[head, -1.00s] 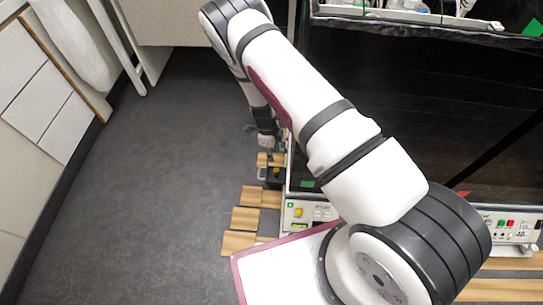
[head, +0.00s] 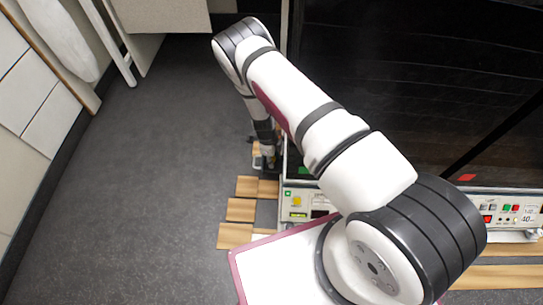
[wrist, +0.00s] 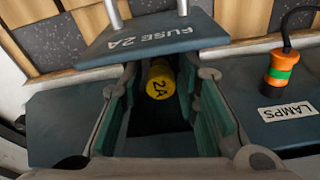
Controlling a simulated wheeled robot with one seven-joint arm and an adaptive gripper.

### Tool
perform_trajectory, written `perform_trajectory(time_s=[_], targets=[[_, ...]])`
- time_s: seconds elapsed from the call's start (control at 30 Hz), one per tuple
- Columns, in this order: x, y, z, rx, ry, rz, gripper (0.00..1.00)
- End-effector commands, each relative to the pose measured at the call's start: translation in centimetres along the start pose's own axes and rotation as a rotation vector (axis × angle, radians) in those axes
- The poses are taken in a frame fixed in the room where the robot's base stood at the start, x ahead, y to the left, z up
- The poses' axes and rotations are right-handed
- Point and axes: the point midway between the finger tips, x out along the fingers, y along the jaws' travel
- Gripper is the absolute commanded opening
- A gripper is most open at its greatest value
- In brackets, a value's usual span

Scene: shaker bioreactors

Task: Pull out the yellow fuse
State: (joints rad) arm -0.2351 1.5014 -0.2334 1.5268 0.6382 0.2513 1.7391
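The yellow fuse (wrist: 160,82), marked 2A, shows end-on in the upper middle of the wrist view, near a dark plate (wrist: 150,38) lettered FUSE 2A. My gripper (wrist: 163,82) is open, with one finger on each side of the fuse and small gaps visible between. The fingers' green inner pads face each other across a dark space. How deep the fuse sits is hidden. In the head view, my gripper (head: 266,163) is low beside the black cabinet's left edge; the fuse cannot be made out there.
An orange and green plug (wrist: 283,68) with a black cable stands at the right, by a LAMPS label (wrist: 287,111). In the head view, a control panel (head: 300,203) runs along the cabinet's base. Wooden slats (head: 240,210) lie beside it. The grey floor (head: 170,150) at left is clear.

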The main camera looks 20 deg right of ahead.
Motion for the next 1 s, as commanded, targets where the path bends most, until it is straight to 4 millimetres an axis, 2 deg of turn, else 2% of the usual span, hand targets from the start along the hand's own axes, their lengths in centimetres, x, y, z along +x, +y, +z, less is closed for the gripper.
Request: perform_trajectory(time_s=[0.1, 0.37, 0.4, 0.5, 0.53, 1.0], targets=[[0.6, 0.0, 0.01, -0.001, 0.0, 0.0, 0.29], [0.63, -0.02, 0.01, 0.0, 0.0, 0.0, 0.29], [0.63, -0.02, 0.01, 0.0, 0.0, 0.0, 0.27], [0.62, -0.02, 0.0, 0.0, 0.0, 0.0, 0.04], [0.62, -0.02, 0.0, 0.0, 0.0, 0.0, 0.0], [0.03, -0.02, -0.07, 0.001, 0.0, 0.0, 0.0]])
